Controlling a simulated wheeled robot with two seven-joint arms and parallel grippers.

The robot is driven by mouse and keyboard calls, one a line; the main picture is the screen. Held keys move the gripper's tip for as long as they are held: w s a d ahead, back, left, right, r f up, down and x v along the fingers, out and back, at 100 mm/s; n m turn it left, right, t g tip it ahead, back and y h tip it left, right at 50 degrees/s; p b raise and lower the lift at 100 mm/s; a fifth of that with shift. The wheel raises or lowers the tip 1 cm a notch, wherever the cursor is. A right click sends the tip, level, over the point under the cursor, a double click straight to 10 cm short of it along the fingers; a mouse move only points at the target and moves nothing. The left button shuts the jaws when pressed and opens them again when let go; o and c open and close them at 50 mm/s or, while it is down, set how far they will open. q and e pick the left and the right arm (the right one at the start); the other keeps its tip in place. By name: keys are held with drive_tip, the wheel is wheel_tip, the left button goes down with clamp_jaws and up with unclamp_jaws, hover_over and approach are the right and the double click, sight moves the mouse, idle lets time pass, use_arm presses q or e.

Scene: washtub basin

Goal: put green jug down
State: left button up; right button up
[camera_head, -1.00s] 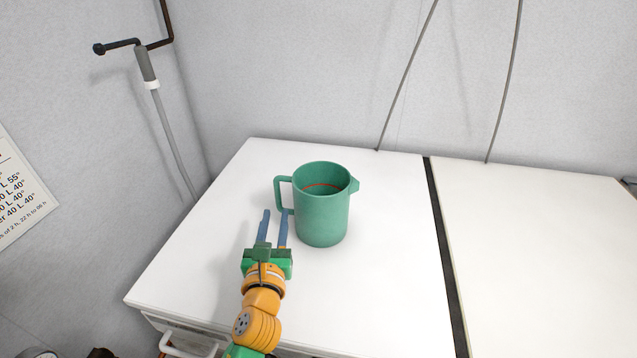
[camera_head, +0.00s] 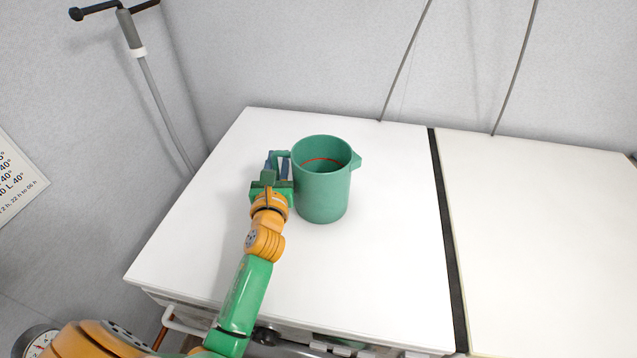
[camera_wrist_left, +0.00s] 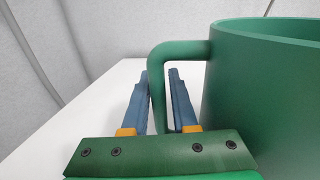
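The green jug (camera_head: 323,192) stands upright on the white tabletop (camera_head: 390,260), its handle towards the left and its spout towards the right. My left gripper (camera_head: 277,161) is at the handle, left of the jug's body. In the left wrist view the jug (camera_wrist_left: 265,95) fills the right side. Its handle (camera_wrist_left: 157,85) comes down between the two blue fingers of my left gripper (camera_wrist_left: 158,80). The fingers are apart, with a visible gap between the handle and the right finger. The lower handle is partly hidden by the gripper. My right gripper is not in view.
A dark seam (camera_head: 447,240) separates this top from another white top (camera_head: 540,240) on the right, which is clear. A grey pole (camera_head: 160,105) stands at the left wall. Two thin cables (camera_head: 405,62) hang behind the table.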

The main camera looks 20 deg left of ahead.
use_arm(q)
clamp_jaws()
idle(1.2)
